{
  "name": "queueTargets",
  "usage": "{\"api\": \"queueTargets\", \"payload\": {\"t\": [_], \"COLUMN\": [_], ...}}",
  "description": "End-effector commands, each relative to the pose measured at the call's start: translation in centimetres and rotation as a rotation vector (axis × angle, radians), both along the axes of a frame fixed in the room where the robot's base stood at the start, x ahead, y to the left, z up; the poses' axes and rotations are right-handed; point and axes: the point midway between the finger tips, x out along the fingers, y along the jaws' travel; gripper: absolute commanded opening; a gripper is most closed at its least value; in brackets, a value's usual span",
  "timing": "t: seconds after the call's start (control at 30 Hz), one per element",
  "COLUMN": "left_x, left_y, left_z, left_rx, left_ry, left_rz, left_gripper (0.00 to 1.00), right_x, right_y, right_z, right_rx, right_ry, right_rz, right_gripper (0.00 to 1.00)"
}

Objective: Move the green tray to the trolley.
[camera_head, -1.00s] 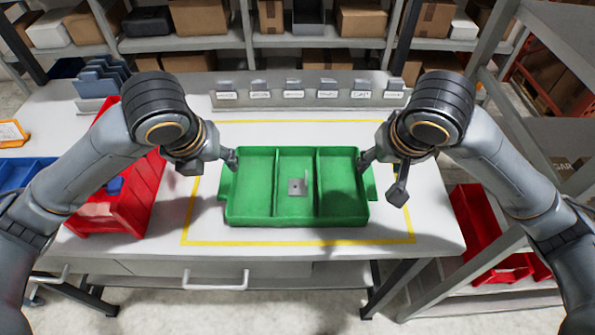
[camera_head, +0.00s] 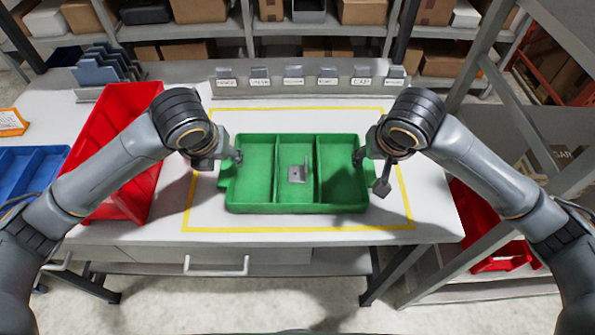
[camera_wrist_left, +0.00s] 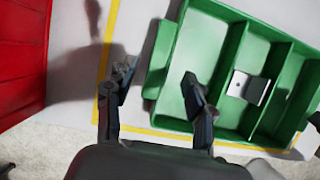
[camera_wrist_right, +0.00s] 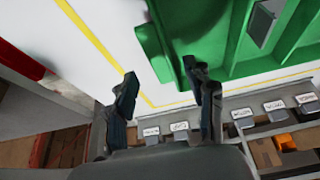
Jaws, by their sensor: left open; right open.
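The green tray (camera_head: 257,208) sits on the white table inside a yellow outline. It has three compartments, with a grey metal bracket (camera_head: 297,174) in the middle one. My left gripper (camera_wrist_left: 158,85) is open at the tray's left end; in the left wrist view one finger is over the left compartment and the other outside the end wall. My right gripper (camera_wrist_right: 163,80) is open at the tray's right end, its fingers on either side of the end edge in the right wrist view. Contact with the tray cannot be told. I cannot identify a trolley.
A red bin (camera_head: 148,165) and a blue bin (camera_head: 62,157) stand left of the tray. A row of labelled holders (camera_head: 310,90) runs behind it. A grey rack (camera_head: 480,60) and red bins (camera_head: 487,235) are at the right. The table's front strip is clear.

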Motion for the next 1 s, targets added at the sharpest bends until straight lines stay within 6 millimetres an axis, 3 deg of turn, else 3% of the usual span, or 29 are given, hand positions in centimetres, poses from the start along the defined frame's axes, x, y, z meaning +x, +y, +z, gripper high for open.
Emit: {"api": "queueTargets", "payload": {"t": [0.1,0.3,0.73,1.0], "left_x": [0.8,1.7,2.1,2.1], "left_y": [0.0,0.0,0.0,0.0], "left_z": [-2.1,-4.3,-5.0,-5.0], "left_rx": [0.0,-0.001,-0.001,-0.001], "left_ry": [0.004,0.003,0.0,0.0], "left_rz": [0.001,0.001,0.0,0.0], "left_gripper": [0.54,0.54,0.54,0.01], "right_x": [0.8,1.8,2.1,2.1], "right_y": [-0.1,0.0,0.0,0.0], "right_z": [-2.1,-4.2,-5.0,-5.0], "right_rx": [-0.002,0.0,0.0,0.0], "right_ry": [0.004,0.001,0.0,0.0], "right_rz": [-0.001,-0.001,0.001,0.001], "right_gripper": [0.54,0.54,0.54,0.01]}}
